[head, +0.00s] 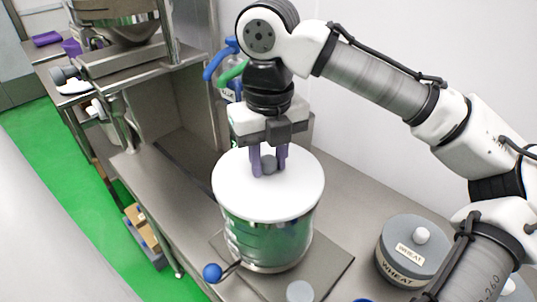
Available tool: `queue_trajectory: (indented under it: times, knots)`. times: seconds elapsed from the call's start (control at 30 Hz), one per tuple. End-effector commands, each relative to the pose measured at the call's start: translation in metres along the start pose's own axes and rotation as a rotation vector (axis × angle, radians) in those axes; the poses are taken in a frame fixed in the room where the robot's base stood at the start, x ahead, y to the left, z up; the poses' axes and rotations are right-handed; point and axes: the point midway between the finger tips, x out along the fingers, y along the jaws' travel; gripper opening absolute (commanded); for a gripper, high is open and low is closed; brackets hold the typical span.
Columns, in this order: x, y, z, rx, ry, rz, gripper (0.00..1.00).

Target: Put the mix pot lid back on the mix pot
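The mix pot (265,243) is a shiny, see-through-looking vessel with markings on its wall, standing on a square grey plate on the steel counter. The white round mix pot lid (235,190) lies level over the pot's mouth, lined up with its rim. I cannot tell whether it is fully seated or slightly above. My gripper (269,165) points straight down from above. Its purple fingers stand on both sides of the lid's grey knob (268,163) and appear closed on it. The far side of the rim is hidden.
A grey-lidded wheat container (411,251) stands to the right. A blue ball-ended handle (212,273) sticks out at the pot's lower left, and a small grey round piece (300,292) is in front. Blue and green handles (226,65) are behind, near the wall.

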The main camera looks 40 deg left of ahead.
Motion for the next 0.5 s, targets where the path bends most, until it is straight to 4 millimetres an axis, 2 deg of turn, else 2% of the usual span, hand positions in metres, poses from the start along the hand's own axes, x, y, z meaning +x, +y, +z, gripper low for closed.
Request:
queue_trajectory:
  times: [0.03, 0.1, 0.13, 0.5]
  knots:
    - [-0.0002, -0.0001, 0.0, 0.0, 0.0, 0.0, 0.37]
    - [-0.0003, -0.0001, 0.0, 0.0, 0.0, 0.0, 0.47]
    - [-0.0003, -0.0001, 0.0, 0.0, 0.0, -0.001, 0.47]
    - [-0.0052, -0.0001, 0.0004, 0.001, -0.002, -0.002, 0.47]
